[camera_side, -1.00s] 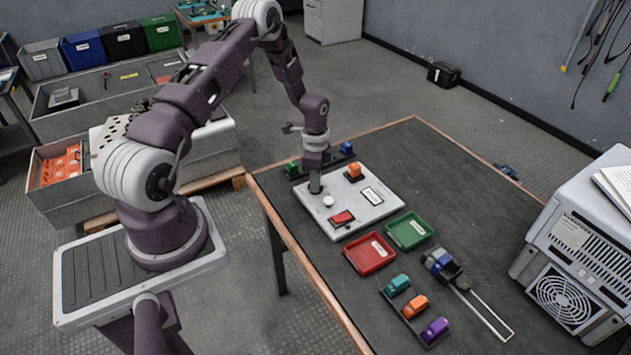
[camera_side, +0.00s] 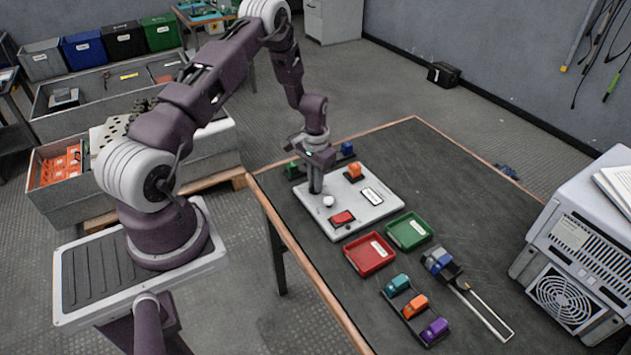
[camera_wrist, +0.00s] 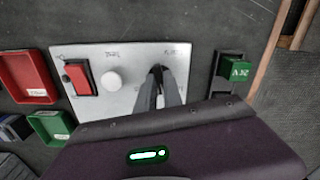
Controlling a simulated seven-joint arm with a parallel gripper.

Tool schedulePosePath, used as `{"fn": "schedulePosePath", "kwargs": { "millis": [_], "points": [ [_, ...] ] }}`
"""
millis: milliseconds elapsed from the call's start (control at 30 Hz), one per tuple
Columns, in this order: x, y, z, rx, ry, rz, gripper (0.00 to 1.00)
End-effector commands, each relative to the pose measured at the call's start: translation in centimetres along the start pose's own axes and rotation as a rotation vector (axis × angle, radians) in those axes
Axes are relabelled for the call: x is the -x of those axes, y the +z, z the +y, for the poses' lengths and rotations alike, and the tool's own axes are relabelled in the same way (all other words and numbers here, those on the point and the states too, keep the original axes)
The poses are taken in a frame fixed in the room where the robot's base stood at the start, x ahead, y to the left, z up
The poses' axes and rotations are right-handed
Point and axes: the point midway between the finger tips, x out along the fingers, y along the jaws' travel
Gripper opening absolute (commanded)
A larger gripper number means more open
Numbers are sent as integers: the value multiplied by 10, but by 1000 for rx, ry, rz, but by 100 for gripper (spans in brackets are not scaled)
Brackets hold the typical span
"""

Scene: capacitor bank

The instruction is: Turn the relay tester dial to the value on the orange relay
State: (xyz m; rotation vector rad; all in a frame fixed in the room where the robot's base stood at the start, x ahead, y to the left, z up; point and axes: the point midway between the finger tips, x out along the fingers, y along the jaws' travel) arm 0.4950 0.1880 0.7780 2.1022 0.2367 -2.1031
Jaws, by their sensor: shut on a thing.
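The relay tester (camera_side: 340,228) is a pale flat panel on the dark table; it also shows in the wrist view (camera_wrist: 130,58). Another orange relay (camera_side: 415,306) sits in a rack at the front. Their values are unreadable here. My gripper (camera_side: 316,189) points down onto the tester; in the wrist view its fingers (camera_wrist: 161,72) are close together over the panel's marked dial area. It is shut on the dial, which the fingers hide.
Beside the fingers are a white round knob (camera_wrist: 111,80) and a red switch (camera_wrist: 78,78). A green relay (camera_wrist: 237,70) stands past the panel's other edge. Red (camera_side: 360,264) and green (camera_side: 423,238) trays, teal (camera_side: 398,284) and purple (camera_side: 435,330) relays lie nearer the camera.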

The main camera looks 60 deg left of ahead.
Motion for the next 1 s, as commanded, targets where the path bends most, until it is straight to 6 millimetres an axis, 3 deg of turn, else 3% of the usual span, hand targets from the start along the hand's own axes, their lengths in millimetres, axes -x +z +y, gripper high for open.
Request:
{"fn": "schedulePosePath", "kwargs": {
  "millis": [600,1000],
  "points": [
    [1,-1,0,560,0,1,0],
    [1,-1,0,781,0,2,0]
  ]
}}
